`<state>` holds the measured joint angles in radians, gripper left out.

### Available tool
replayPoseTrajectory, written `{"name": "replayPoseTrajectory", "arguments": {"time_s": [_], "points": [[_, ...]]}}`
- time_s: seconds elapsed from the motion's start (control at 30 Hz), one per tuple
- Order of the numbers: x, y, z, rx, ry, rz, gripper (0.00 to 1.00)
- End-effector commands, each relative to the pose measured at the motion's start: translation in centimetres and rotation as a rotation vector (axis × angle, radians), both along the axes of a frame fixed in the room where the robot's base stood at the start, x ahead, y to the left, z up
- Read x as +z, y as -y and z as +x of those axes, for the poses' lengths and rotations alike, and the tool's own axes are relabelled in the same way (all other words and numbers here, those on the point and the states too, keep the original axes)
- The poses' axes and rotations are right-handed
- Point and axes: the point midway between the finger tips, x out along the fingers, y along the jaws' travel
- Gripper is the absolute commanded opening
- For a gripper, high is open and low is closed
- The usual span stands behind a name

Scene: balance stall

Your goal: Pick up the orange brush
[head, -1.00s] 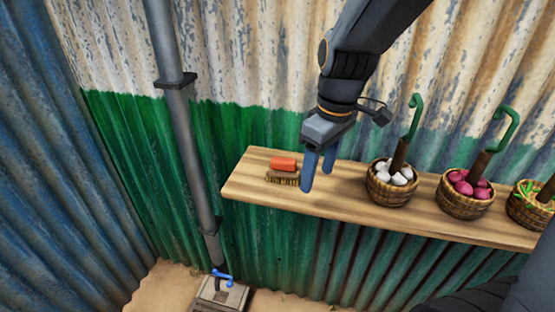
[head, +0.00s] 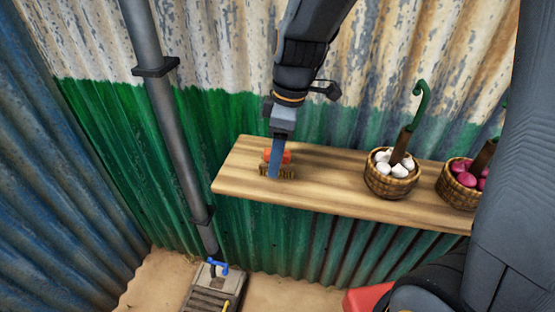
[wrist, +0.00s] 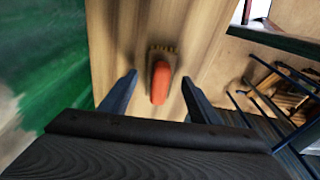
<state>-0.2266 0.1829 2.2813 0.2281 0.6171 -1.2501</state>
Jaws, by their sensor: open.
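The orange brush (head: 286,156) lies on the wooden shelf (head: 325,187) near its left end, with its bristles toward the front. My gripper (head: 273,173) is in front of it in the head view and hides part of it. In the wrist view the orange back of the brush (wrist: 160,83) shows between the two open fingers of my gripper (wrist: 160,84), with bristles at its far end. The fingers stand on either side of the brush, apart from it. I cannot tell how high the fingertips are above the shelf.
A basket of white pieces (head: 391,186) and a basket of magenta pieces (head: 456,187) stand on the shelf to the right, with green hooked handles rising from them. A grey pipe (head: 170,110) runs down the wall left of the shelf.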

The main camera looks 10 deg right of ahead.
Motion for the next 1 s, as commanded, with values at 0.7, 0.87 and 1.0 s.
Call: {"name": "replayPoseTrajectory", "arguments": {"time_s": [0.7,0.87,1.0], "points": [[-0.8,0.0,0.1,-0.003,0.001,0.000,0.09],[-0.7,0.0,0.1,-0.003,0.001,0.000,0.09],[0.4,0.0,0.2,-0.002,0.004,0.001,0.09]]}}
